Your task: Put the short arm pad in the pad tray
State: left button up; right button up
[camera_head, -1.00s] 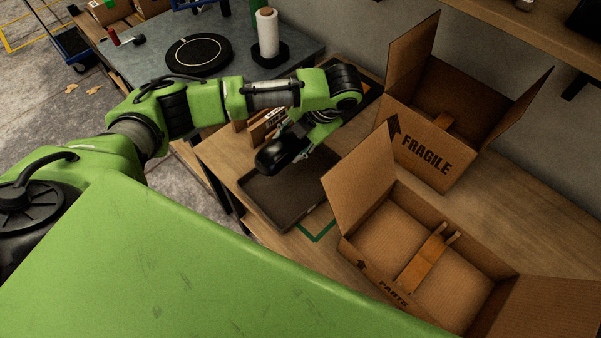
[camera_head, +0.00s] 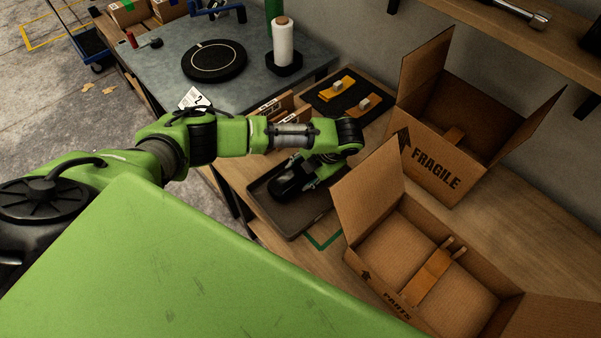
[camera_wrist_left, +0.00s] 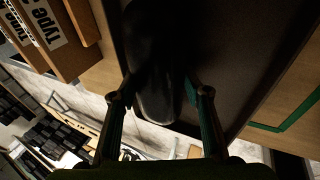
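The short arm pad (camera_head: 284,184) is black and rounded. It is at the dark pad tray (camera_head: 292,232), within its outline in the head view; I cannot tell whether it touches the tray floor. My left gripper (camera_head: 308,174) reaches over the tray with its fingers around the pad. In the left wrist view the pad (camera_wrist_left: 157,70) lies between the two fingers of the gripper (camera_wrist_left: 163,92), which close on its sides. The tray (camera_wrist_left: 240,60) fills the area behind it. My right gripper is not in view.
An open "PARTS" box (camera_head: 375,215) stands right of the tray, its flap close to my left wrist. A "FRAGILE" box (camera_head: 435,165) stands behind. A black mat (camera_head: 325,103) with orange pieces lies beyond my arm. Green tape (camera_head: 327,243) marks the bench by the tray.

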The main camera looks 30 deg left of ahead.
pick_arm(q)
jog(key=shift+o, duration=1.3)
jog(key=shift+r, duration=0.1)
jog(key=b+v, duration=0.1)
jog(key=v, duration=1.1)
